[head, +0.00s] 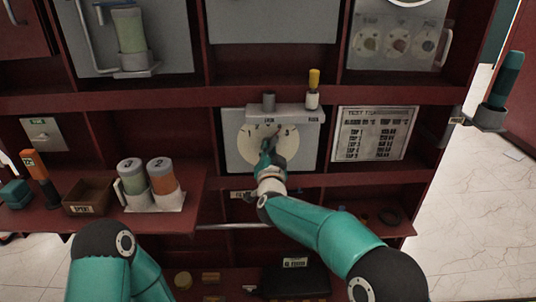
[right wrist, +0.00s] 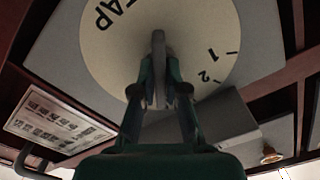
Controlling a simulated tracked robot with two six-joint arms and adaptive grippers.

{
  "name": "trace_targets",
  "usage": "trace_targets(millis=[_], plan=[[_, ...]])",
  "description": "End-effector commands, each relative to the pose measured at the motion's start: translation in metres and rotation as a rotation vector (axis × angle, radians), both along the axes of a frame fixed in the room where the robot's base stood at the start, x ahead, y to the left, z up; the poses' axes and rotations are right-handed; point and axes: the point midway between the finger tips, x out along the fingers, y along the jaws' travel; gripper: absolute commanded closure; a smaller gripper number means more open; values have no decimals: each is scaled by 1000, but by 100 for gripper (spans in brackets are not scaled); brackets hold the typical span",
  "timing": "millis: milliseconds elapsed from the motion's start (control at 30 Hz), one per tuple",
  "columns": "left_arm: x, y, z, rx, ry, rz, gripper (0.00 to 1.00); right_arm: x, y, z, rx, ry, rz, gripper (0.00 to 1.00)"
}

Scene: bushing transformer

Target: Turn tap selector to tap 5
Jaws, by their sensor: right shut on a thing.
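The tap selector is a cream round dial (head: 247,147) on a grey panel (head: 232,162), with a grey bar-shaped knob at its centre. In the head view my right gripper (head: 270,154) reaches up to the dial and covers part of it. In the right wrist view the dial (right wrist: 110,55) shows "TAP" and the numerals 1 and 2. There my right gripper (right wrist: 158,92) is shut on the knob (right wrist: 158,45), one finger on each side. Which number the knob points to is unclear. My left arm shows at the lower left, but its gripper is out of view.
A printed text plate (head: 375,133) is to the right. Numbered canisters (head: 133,178) and a brown bin (head: 90,193) stand on the left shelf.

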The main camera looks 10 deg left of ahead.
Motion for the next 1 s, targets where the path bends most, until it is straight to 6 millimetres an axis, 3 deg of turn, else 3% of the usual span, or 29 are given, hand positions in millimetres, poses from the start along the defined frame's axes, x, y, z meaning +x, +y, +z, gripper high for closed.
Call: trace_targets(millis=[500, 1000], plan=[[0, 0, -39, 0, 0, 0, 48, 1, -2, -4, 334, 67, -5, 100], [0, 0, -46, 0, 0, 0, 48, 1, -3, -3, 444, 92, -7, 100]])
